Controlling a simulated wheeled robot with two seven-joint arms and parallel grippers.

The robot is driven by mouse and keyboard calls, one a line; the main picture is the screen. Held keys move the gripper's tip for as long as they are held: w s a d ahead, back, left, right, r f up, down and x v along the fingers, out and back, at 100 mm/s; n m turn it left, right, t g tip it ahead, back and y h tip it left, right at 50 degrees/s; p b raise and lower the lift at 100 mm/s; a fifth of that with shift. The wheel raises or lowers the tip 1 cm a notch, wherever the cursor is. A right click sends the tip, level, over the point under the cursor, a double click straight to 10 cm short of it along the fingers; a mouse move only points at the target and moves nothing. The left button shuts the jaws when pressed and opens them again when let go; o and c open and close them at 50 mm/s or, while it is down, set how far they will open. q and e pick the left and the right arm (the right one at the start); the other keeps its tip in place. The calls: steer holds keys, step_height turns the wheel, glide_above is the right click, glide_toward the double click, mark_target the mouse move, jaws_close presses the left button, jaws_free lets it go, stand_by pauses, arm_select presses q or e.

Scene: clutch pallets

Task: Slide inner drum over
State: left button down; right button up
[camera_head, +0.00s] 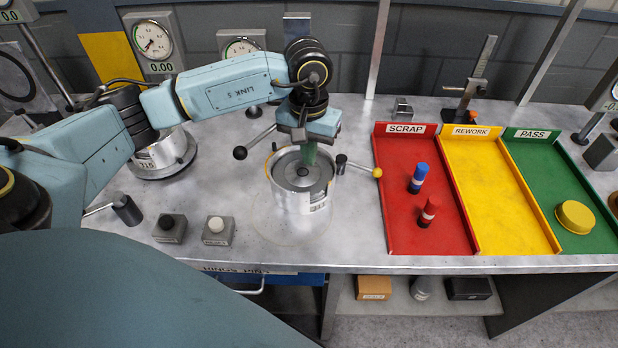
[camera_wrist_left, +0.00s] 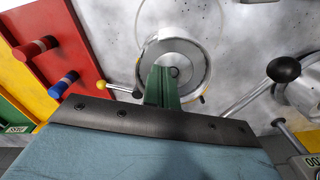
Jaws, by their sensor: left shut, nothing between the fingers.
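A silver cylindrical drum fixture (camera_head: 299,198) stands on the bench. Inside its rim sits a round inner drum (camera_head: 302,176) with a dark centre; its top also shows in the left wrist view (camera_wrist_left: 186,62). My left gripper (camera_head: 308,158) points down at the drum top, its green fingers shut with nothing between them. In the left wrist view the fingers (camera_wrist_left: 162,84) overlap the near part of the drum top. I cannot tell whether they touch it. My right gripper does not show.
Lever handles with a black knob (camera_head: 240,153) and a yellow knob (camera_head: 377,173) stick out beside the drum. A second fixture (camera_head: 164,158) stands to the left. Red (camera_head: 398,238), yellow (camera_head: 510,245) and green trays (camera_head: 547,187) lie to the right. Two button boxes (camera_head: 170,229) are in front.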

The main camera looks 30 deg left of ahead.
mark_target(308, 184)
arm_select(q)
step_height(308, 184, down, 10)
steer(key=shift+a+r+p, duration=0.1)
steer(key=shift+p, duration=0.65)
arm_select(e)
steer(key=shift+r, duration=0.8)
